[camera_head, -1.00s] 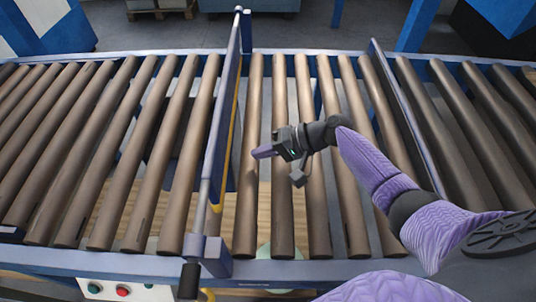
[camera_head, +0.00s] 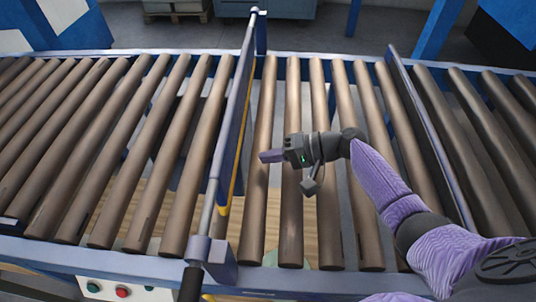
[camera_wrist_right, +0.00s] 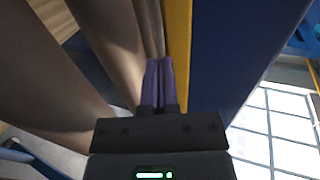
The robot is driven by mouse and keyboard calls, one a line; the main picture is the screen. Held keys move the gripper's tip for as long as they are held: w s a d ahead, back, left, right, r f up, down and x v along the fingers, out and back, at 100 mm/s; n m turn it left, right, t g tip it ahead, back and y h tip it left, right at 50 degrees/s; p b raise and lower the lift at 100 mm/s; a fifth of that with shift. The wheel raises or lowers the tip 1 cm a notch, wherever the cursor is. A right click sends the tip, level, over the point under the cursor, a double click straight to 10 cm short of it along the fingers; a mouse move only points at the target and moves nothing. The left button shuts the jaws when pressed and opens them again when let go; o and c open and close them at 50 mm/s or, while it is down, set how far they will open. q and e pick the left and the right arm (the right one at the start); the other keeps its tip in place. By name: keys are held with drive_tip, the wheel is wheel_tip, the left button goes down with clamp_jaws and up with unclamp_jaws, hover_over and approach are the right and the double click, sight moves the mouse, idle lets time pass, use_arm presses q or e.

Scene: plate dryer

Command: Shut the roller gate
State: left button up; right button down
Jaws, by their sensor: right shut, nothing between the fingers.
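A blue panel with a yellow lower edge (camera_head: 237,120), which looks like the gate, stands across the roller conveyor. A grey rod with a black grip (camera_head: 190,284) is at its near end. My right gripper (camera_head: 265,157) is shut and empty, over the rollers just right of the panel. Its purple fingers point left toward it. In the right wrist view, the closed fingertips (camera_wrist_right: 159,65) are beside the yellow edge (camera_wrist_right: 178,50) and the blue panel face (camera_wrist_right: 222,50). I cannot tell whether they touch. My left gripper is not in view.
Brown rollers (camera_head: 140,150) extend on both sides of the panel. Another upright blue panel (camera_head: 430,130) crosses the conveyor at the right. A blue front rail (camera_head: 110,262) has green and red buttons (camera_head: 121,292) below it. Blue posts (camera_head: 434,35) stand behind.

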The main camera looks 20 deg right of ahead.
drive_tip(key=p+v, duration=0.1)
drive_tip(key=v, duration=0.8)
drive_tip(key=shift+s+d+r, duration=0.1)
drive_tip(key=shift+d+r, duration=0.05)
drive_tip(key=shift+d, duration=0.05)
